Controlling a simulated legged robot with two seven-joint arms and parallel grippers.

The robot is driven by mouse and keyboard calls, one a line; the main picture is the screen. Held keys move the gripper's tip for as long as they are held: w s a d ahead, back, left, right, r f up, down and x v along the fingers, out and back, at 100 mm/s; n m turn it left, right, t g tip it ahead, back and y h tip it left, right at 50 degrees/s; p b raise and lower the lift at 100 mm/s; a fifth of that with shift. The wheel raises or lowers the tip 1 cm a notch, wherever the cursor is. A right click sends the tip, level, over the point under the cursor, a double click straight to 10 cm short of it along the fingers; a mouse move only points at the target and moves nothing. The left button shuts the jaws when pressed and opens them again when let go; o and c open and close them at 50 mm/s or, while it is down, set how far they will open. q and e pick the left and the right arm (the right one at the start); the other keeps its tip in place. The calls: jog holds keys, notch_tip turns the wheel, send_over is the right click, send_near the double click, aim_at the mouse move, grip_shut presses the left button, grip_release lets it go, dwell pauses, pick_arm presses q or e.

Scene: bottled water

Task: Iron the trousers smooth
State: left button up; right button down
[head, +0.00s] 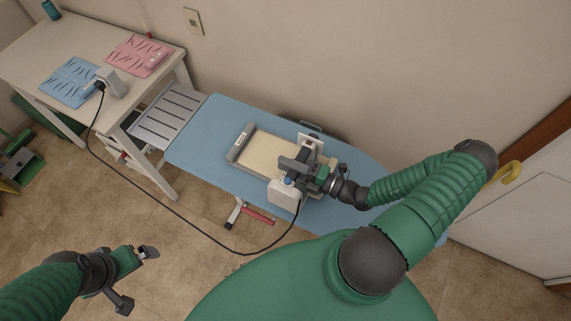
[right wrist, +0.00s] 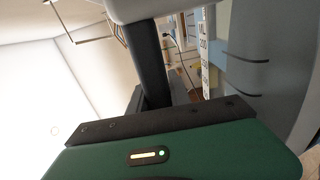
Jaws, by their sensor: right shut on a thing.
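Beige cloth, apparently the trousers (head: 268,150), lies flat on the blue ironing board (head: 215,125), with a grey bar (head: 239,142) along its left end. My right gripper (head: 296,167) is over the cloth's right part, shut on what looks like the handle of a white iron (head: 284,194). The iron's cord hangs off the board's front. My arm and the iron hide part of the cloth; contact beneath the iron cannot be told. In the right wrist view a dark bar (right wrist: 148,62) runs up from the gripper. My left gripper (head: 138,278) is open and empty above the floor.
A white table (head: 60,40) at the upper left holds blue (head: 70,82) and pink (head: 137,57) patterned cloths. The black cord (head: 150,180) loops from there across the floor. A slatted grey rack (head: 168,110) adjoins the board. The wall stands close behind.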

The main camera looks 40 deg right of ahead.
jog(key=shift+d+f, duration=0.2)
jog(key=shift+d, duration=0.1)
jog(key=shift+a+f+b, duration=0.35)
jog(key=shift+a+b, duration=0.15)
jog(key=shift+a, duration=0.15)
jog(key=shift+d+f, duration=0.4)
jog(key=shift+f, duration=0.1)
jog(key=shift+f+b, duration=0.2)
jog(key=shift+b, duration=0.2)
pick_arm(q)
jog(key=shift+d+f, duration=0.15)
jog(key=shift+f, duration=0.7)
